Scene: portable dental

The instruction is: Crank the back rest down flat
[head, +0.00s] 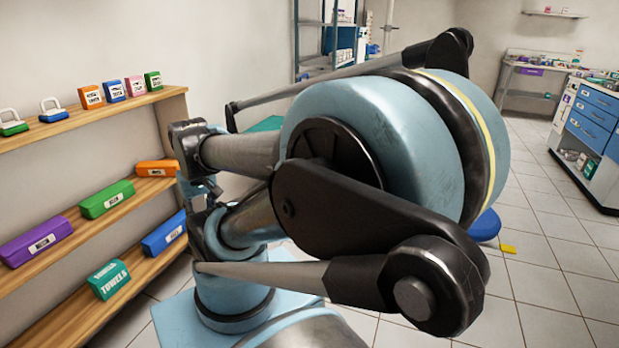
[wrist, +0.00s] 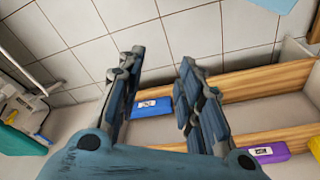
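My gripper (wrist: 162,57) is in the wrist view with its two dark fingers spread apart and nothing between them. Floor tiles and a low wooden shelf show beyond the fingers. No back rest or crank can be made out with certainty. A green padded-looking piece (wrist: 20,141) lies at the left edge of the wrist view beside grey metal parts (wrist: 27,113), well apart from the fingers. In the head view a small green patch (head: 266,124) shows behind my arm, which hides most of the middle of the room.
A wooden shelf (head: 95,112) with labelled boxes stands at the left. A blue box (wrist: 152,107) and a purple box (wrist: 265,152) lie on it. A blue round seat (head: 487,226) is right of my arm. Blue drawers (head: 593,117) stand far right; tiled floor lies before them.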

